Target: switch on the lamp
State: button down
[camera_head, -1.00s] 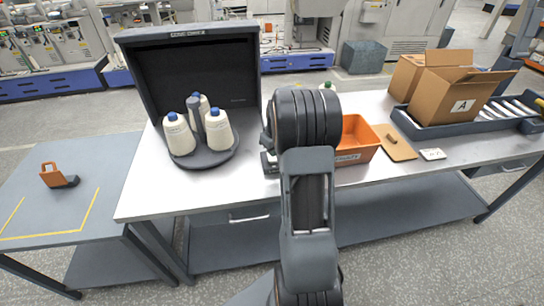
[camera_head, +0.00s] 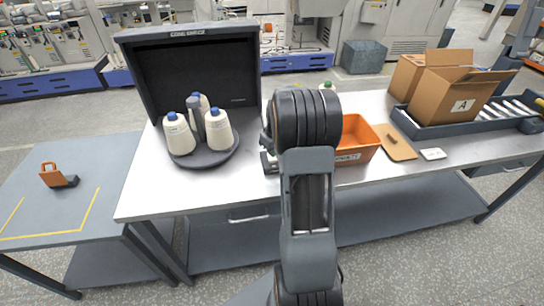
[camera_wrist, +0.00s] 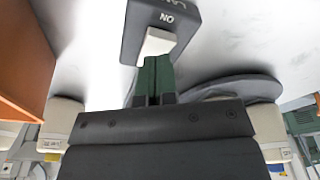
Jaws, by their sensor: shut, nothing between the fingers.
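In the wrist view a dark switch box (camera_wrist: 188,18) has a white rocker (camera_wrist: 157,44) and partly cut-off lettering that includes "ON", seen upside down. My gripper (camera_wrist: 154,66) has green fingers, shut together and empty. The fingertips are at the rocker's near edge and overlap it in the picture; I cannot tell whether they press on it. In the head view my arm hides the fingertips and most of the area around them. A black-lined cabinet (camera_head: 196,75) stands at the back left of the table; its inside looks dark, with no lit lamp visible.
White cones with blue tips (camera_head: 178,135) stand on a round dark tray (camera_head: 203,158) before the cabinet. An orange bin (camera_head: 357,140) is right of my arm. Cardboard boxes (camera_head: 447,90) stand farther right. The table front (camera_head: 190,195) is clear at left.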

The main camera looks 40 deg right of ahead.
jog(key=shift+f+b, duration=0.8)
jog(key=shift+f, duration=0.3)
dwell(0.3)
jog(key=shift+r, duration=0.15)
jog(key=shift+r+p, duration=2.4)
jog(key=shift+r, duration=1.05)
